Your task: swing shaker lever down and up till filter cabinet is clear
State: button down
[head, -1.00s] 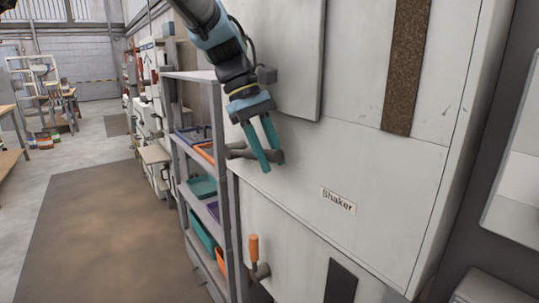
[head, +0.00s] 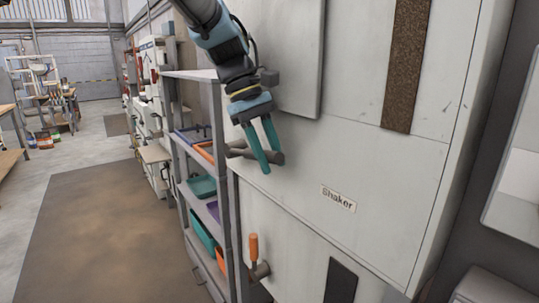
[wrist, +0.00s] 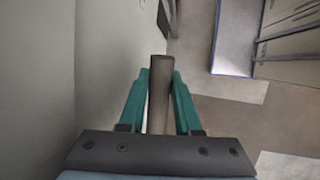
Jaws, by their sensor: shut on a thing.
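The shaker lever (head: 277,158) is a dark grey bar at the left side of the pale filter cabinet (head: 390,190), left of and above the "Shaker" label (head: 338,199). My gripper (head: 260,158) is shut on the lever, with a teal finger on either side of it. In the wrist view the lever (wrist: 160,90) runs between the fingers, which partly hide its sides. A tall brown speckled strip (head: 407,65) shows on the upper cabinet front.
A grey shelf rack (head: 178,170) with coloured bins stands close left of the cabinet. An orange-handled part (head: 253,247) sits below the lever. A dark panel (head: 341,283) is on the lower cabinet. The floor (head: 95,230) further left is clear.

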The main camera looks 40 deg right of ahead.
notch_tip(320, 180, down, 12)
jog(key=t+b, duration=0.7)
jog(key=b, duration=0.1)
jog(key=shift+w+r+m, duration=0.25)
jog(key=shift+w+m, duration=0.05)
jog(key=shift+w, duration=0.1)
jog(key=c, duration=0.6)
grip_release()
jog(key=shift+r, duration=0.1)
jog(key=b+v, duration=0.1)
jog(key=v, duration=0.9)
jog(key=shift+a+r, duration=0.25)
jog(key=shift+s, duration=0.1)
